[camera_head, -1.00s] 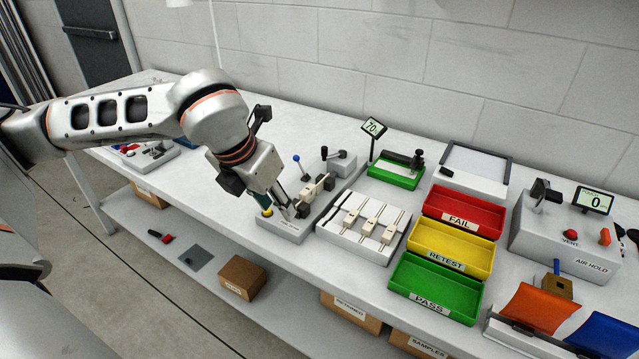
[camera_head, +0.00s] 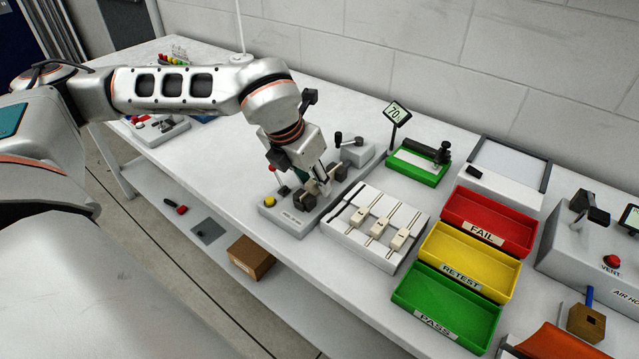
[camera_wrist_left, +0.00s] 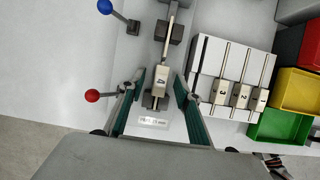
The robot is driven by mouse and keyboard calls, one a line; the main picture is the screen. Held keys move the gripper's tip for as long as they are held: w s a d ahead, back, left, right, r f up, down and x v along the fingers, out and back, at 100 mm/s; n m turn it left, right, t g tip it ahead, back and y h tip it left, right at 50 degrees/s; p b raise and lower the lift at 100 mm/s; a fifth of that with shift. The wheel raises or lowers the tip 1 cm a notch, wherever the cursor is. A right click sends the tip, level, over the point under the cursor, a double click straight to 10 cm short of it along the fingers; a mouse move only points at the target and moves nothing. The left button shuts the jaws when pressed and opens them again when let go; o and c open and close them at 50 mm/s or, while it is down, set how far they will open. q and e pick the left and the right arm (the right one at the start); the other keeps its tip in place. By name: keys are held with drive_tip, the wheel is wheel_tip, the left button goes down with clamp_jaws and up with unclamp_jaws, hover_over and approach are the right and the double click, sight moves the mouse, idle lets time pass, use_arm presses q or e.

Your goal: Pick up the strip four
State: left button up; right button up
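Strip four (camera_wrist_left: 160,82) is a thin metal strip with a pale block marked 4. It lies on a grey clamp fixture (camera_head: 283,217). My left gripper (camera_wrist_left: 159,76) is open, with one green-padded finger on each side of the block; I cannot tell whether either touches it. In the head view my left gripper (camera_head: 322,186) points down over the fixture and hides most of the strip. My right gripper is not in view.
Strips 1, 2 and 3 lie in a white rack (camera_head: 345,238) beside the fixture. Red-ball (camera_wrist_left: 93,96) and blue-ball (camera_wrist_left: 105,7) levers rise left of the fingers. Red (camera_head: 449,210), yellow (camera_head: 428,258) and green (camera_head: 404,298) trays stand to the right.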

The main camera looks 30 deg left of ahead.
use_arm(q)
drive_tip(key=shift+x, duration=1)
clamp_jaws()
drive_tip(key=shift+r, duration=0.1)
